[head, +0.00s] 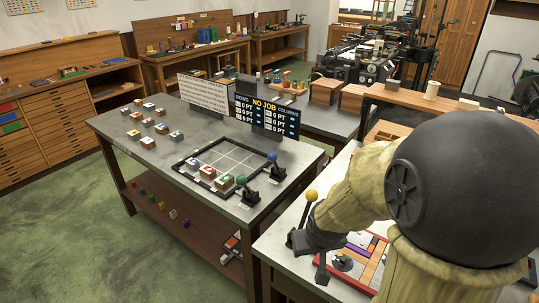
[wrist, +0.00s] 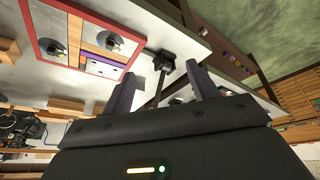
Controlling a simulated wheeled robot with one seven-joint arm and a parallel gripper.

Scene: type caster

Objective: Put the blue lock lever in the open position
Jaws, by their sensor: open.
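The blue lock lever (head: 272,156) has a round blue knob on a black base at the right end of the grid frame on the middle table in the head view. It tilts slightly; I cannot tell which position it is in. My gripper (head: 306,256) is lower right of it in the head view, over the nearer table and well apart from it. In the wrist view my gripper (wrist: 161,88) is open, its two dark fingers spread. A black stem and base (wrist: 167,62) show between and beyond the fingers; its knob is hidden. The blue lever is not clearly identifiable there.
A green-knobbed lever (head: 241,181) stands just left of the blue one. A yellow-knobbed lever (head: 311,195) rises right beside my gripper. A red-framed board (head: 355,262) lies on the nearer table. A black sign (head: 267,116) stands behind the grid frame (head: 222,163).

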